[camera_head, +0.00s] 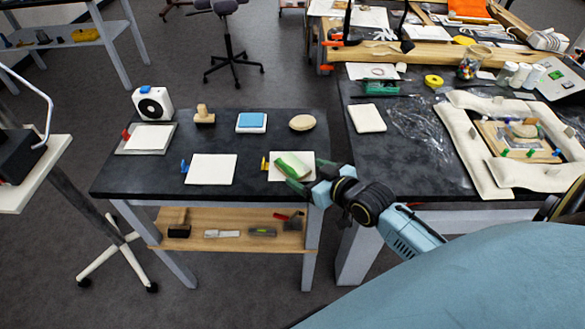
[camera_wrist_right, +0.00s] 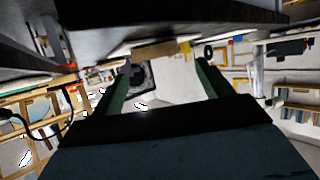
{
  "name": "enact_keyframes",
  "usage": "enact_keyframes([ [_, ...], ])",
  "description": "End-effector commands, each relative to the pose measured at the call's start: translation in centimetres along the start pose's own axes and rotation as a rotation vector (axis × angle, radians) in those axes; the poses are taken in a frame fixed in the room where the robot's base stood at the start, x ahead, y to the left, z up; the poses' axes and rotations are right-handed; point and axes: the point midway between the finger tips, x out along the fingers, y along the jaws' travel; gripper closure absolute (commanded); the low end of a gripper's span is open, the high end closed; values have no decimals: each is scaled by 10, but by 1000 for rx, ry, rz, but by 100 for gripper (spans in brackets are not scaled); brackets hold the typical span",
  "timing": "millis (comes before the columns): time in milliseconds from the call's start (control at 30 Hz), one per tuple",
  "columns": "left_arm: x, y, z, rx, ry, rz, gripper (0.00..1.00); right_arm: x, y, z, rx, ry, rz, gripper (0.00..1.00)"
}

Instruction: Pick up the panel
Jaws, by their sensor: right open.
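My left gripper is not in view.
A white pad (camera_head: 212,169), a blue block on a white tray (camera_head: 239,130), an oval stone (camera_head: 302,123) and a wooden stamp (camera_head: 204,118) share the dark table (camera_head: 140,178). A shelf (camera_head: 220,242) with tools is below. Sandbags surround a wooden piece (camera_head: 490,132) on the right table.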

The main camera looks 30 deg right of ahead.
Motion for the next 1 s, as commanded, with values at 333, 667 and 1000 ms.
enact_keyframes([
  [333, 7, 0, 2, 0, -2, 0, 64, 44, 2, 4, 0, 2, 1, 22],
  [667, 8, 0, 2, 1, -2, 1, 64, 52, 2, 4, -1, 0, 0, 22],
  [1000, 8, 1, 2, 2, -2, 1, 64, 52, 2, 4, -1, 0, 0, 64],
])
